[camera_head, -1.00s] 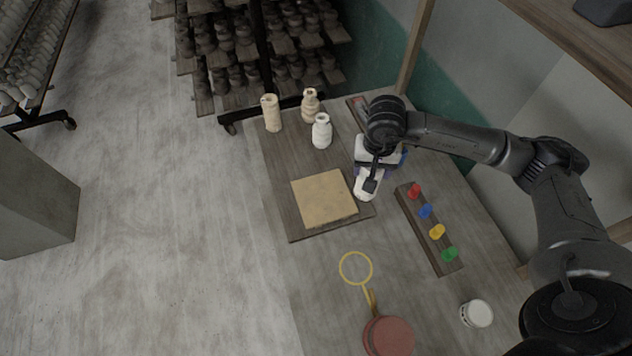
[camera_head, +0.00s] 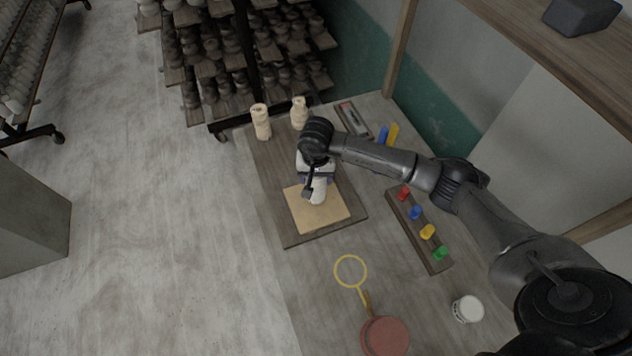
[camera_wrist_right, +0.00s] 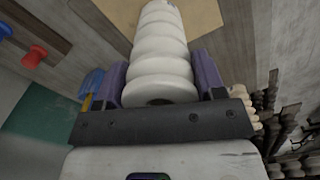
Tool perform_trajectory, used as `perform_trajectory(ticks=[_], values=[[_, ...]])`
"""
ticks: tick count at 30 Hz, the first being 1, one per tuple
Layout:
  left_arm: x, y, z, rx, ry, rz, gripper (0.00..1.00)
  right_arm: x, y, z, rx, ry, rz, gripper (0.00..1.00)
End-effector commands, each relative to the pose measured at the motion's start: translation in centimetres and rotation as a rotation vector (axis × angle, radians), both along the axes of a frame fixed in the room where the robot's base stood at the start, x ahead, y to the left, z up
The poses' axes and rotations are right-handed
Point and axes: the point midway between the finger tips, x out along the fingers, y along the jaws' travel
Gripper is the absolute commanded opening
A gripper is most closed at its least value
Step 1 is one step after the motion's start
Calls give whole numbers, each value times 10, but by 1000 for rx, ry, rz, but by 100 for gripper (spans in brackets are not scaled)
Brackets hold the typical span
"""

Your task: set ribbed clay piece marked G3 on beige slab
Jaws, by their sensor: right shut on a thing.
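The ribbed clay piece (camera_head: 319,192) is white, with stacked rounded rings in the right wrist view (camera_wrist_right: 162,45). My right gripper (camera_head: 312,181) is shut on it, a purple finger on each side of its near end. The beige slab (camera_head: 328,214) lies flat on the wooden board, and its corner shows in the right wrist view (camera_wrist_right: 206,12). The piece is over the slab's far part; I cannot tell whether it touches. No G3 mark is readable. My left gripper is out of view.
Two cream ribbed pieces stand at the board's far end, one left (camera_head: 261,122) and one right (camera_head: 299,113). A dark strip with coloured pegs (camera_head: 420,228) lies right. A yellow ring tool (camera_head: 351,271), red round item (camera_head: 385,337) and white cup (camera_head: 467,309) are nearer.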

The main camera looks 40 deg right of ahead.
Motion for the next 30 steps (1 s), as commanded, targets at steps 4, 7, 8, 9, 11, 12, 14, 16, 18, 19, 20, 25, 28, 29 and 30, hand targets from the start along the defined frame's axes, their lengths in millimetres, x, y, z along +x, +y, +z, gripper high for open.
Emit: perform_trajectory(ticks=[4, 7, 8, 9, 11, 12, 14, 16, 18, 19, 20, 25, 28, 29, 30], values=[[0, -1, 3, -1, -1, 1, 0, 1, 1, -6, 3, 0, 0, 20], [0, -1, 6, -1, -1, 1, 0, 0, 1, -17, 2, 2, -1, 20], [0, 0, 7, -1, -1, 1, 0, 0, 1, -20, 3, 3, -1, 20], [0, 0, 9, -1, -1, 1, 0, 0, 1, -25, 3, 2, -1, 20], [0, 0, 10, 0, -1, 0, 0, 0, 1, -33, 3, 2, -1, 20], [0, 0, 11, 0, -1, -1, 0, 0, 1, -36, 3, 0, -2, 20], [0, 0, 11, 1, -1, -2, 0, 1, 0, -38, 2, -3, 0, 20], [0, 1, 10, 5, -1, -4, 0, 1, 0, -39, 1, -4, 0, 20], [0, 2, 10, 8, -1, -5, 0, 1, 0, -39, 1, -4, 0, 20], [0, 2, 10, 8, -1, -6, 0, 1, 0, -39, 1, -4, 0, 20], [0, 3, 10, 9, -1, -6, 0, 1, 0, -39, 1, -4, 0, 20], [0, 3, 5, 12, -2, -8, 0, 1, 0, -43, 0, -3, 0, 20], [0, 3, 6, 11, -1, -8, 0, 0, 0, -43, 1, 0, 0, 70], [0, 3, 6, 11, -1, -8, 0, 0, 0, -43, 1, 0, 0, 73], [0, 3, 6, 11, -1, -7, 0, 0, 0, -43, 1, 0, 0, 77]])
